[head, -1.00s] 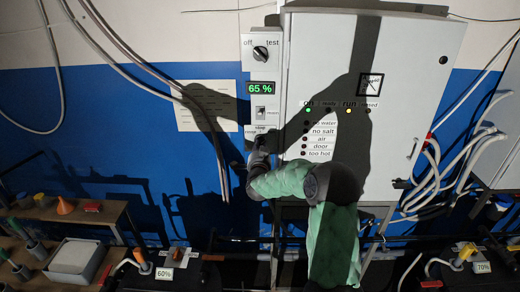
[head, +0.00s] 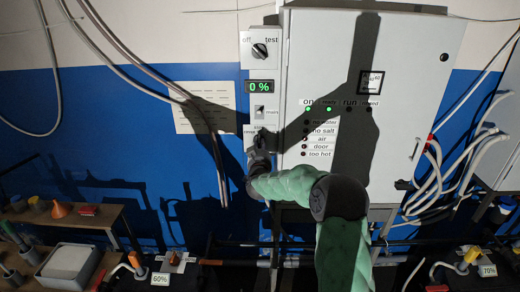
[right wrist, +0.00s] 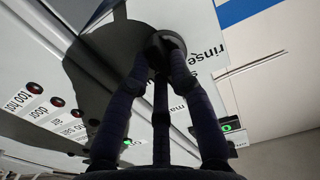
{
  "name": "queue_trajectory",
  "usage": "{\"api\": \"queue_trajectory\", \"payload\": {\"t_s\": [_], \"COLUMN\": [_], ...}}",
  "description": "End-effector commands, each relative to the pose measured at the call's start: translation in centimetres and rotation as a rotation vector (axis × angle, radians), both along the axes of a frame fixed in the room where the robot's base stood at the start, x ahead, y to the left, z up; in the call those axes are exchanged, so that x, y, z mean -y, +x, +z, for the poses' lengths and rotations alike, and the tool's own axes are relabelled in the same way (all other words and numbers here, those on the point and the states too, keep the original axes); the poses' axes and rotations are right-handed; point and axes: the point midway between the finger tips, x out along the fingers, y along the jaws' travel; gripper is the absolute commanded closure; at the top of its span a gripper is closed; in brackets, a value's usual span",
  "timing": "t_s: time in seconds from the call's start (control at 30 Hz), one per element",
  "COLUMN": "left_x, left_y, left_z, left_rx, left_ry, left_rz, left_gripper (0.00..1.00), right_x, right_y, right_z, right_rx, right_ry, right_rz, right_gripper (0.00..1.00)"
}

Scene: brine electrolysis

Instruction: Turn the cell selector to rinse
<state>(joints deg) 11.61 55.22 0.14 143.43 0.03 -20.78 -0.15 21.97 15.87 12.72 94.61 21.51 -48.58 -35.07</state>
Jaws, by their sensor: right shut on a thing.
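The cell selector is a dark round knob (right wrist: 168,42) low on the narrow control strip, with the word "rinse" printed beside it in the right wrist view. My right gripper (head: 259,143) is at the bottom of that strip in the head view, its fingers covering the selector. In the right wrist view my right gripper's dark fingers (right wrist: 163,58) are shut around the knob. The fingers and shadow hide the knob's pointer, so I cannot tell which label it faces. My left gripper is not in view.
Above are an off/test knob (head: 259,51), a display (head: 260,87) reading 0 % and a main switch (head: 259,113). The grey cabinet (head: 400,90) shows "on" and "ready" lit green. Cables hang at both sides. A bench (head: 110,212) stands lower left.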

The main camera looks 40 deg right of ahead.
Motion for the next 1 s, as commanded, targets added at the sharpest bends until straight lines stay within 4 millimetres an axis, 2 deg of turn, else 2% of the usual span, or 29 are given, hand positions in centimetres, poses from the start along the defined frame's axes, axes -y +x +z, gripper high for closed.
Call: {"api": "queue_trajectory", "payload": {"t_s": [0.6, 1.0], "left_x": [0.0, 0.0], "left_y": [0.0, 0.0], "left_z": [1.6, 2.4], "left_rx": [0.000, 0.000], "left_ry": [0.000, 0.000], "left_rz": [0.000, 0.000], "left_gripper": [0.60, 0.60], "right_x": [0.0, 0.0], "right_y": [0.0, 0.0], "right_z": [0.4, 0.5], "right_rx": [-0.367, -0.521], "right_ry": [-0.435, -0.617], "right_rz": [0.001, 0.001], "right_gripper": [1.00, 1.00]}}
